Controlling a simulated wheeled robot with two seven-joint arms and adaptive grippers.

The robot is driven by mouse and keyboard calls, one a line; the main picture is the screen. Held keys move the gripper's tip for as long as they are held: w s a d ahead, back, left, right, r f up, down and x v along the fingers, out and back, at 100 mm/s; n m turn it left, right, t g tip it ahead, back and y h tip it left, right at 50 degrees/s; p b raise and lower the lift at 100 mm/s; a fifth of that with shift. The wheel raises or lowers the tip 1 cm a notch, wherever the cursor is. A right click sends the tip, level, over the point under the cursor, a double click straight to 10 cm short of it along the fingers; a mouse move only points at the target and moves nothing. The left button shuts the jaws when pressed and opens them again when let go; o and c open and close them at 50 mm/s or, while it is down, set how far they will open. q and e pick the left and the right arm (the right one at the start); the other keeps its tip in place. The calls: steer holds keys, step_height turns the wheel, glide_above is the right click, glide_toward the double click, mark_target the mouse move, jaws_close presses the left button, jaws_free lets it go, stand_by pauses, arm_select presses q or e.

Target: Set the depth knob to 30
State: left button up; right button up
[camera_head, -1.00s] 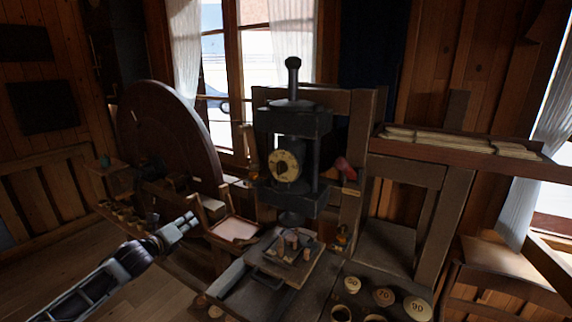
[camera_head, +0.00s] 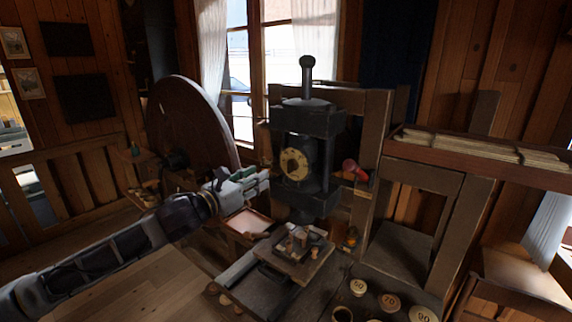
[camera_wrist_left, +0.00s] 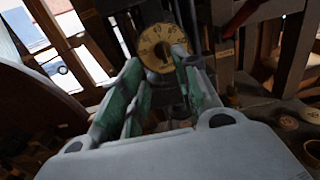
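The depth knob is a dark round knob in the middle of a yellow dial (camera_head: 295,163) on the front of the black press (camera_head: 309,125). The dial also shows in the left wrist view (camera_wrist_left: 158,42), straight beyond the fingers, its lower part partly covered. Its numbers are too small to read surely. My left gripper (camera_head: 264,181) is left of and slightly below the dial, apart from it. In the left wrist view (camera_wrist_left: 158,68) its green-lined fingers stand apart with nothing between them. My right gripper is not in view.
A red-ended handle (camera_head: 354,169) sticks out right of the press. Below is a bench plate (camera_head: 296,260) with small wooden pieces. Round numbered lids (camera_head: 389,302) lie at the front right. A large dark wheel (camera_head: 190,122) stands at the left.

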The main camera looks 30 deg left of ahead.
arm_select(q)
glide_toward(288, 162)
steer(key=shift+w, duration=1.6)
steer(key=shift+w+d+r, duration=0.1)
steer(key=shift+w+d, duration=0.05)
steer(key=shift+w, duration=1.25)
steer(key=shift+w+d+b, duration=0.15)
steer(key=shift+w+b, duration=0.1)
steer(key=shift+b, duration=0.35)
steer(key=shift+w+d+b, duration=0.1)
steer(key=shift+w+b, duration=0.55)
steer(key=shift+b, duration=0.65)
steer(key=shift+w+b, duration=0.45)
steer(key=shift+b, duration=0.6)
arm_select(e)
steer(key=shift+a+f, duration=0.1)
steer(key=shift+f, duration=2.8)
arm_select(q)
jaws_close()
